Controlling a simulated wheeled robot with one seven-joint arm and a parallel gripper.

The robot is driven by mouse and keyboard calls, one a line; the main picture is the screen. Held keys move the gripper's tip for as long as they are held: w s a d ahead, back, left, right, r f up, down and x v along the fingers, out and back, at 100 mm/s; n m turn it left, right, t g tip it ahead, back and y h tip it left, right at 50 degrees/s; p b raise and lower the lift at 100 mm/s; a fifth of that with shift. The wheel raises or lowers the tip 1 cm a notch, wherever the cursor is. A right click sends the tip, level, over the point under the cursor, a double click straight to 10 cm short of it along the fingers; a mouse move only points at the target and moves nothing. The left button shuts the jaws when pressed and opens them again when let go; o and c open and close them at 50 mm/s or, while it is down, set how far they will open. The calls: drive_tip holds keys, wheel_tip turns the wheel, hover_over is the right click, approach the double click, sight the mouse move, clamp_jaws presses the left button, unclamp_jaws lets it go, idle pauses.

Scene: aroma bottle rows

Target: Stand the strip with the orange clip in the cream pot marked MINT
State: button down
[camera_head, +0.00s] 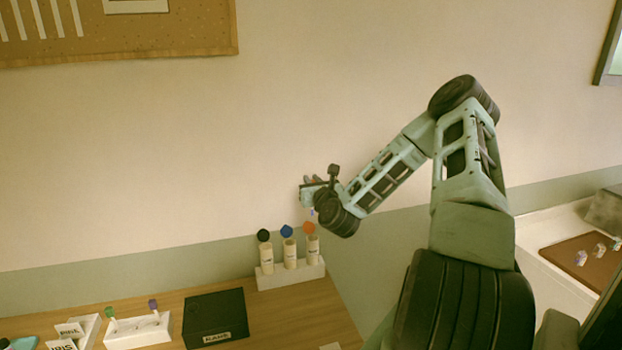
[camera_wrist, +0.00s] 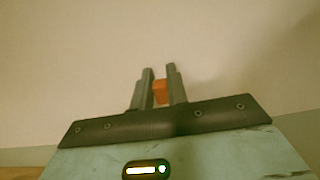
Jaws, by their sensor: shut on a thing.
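My gripper (camera_head: 308,190) is raised in front of the wall, above the bottle row. In the wrist view my gripper (camera_wrist: 160,84) is shut on an orange piece (camera_wrist: 160,93), which looks like the orange clip of the strip. The strip itself is mostly hidden; only a small pale bit shows under the gripper in the head view. I cannot make out a pot marked MINT. White labelled pieces stand at the lower left, one reading like PINE (camera_head: 69,330) and one like IRIS (camera_head: 62,346).
A white rack (camera_head: 290,277) holds cream bottles with dark green, blue and orange (camera_head: 309,229) tops. A white holder (camera_head: 137,331) has green- and purple-clipped strips. A dark box (camera_head: 214,315) stands between them. A brown tray (camera_head: 585,262) with small items lies at right.

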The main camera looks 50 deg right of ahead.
wheel_tip(320, 180, down, 16)
drive_tip(key=b, duration=0.4)
drive_tip(key=shift+r, duration=0.2)
idle(0.4)
drive_tip(key=c, duration=1.3)
unclamp_jaws()
drive_tip(key=shift+s, duration=0.1)
drive_tip(key=b+v, duration=0.1)
drive_tip(key=v, duration=0.9)
drive_tip(key=shift+a, duration=0.1)
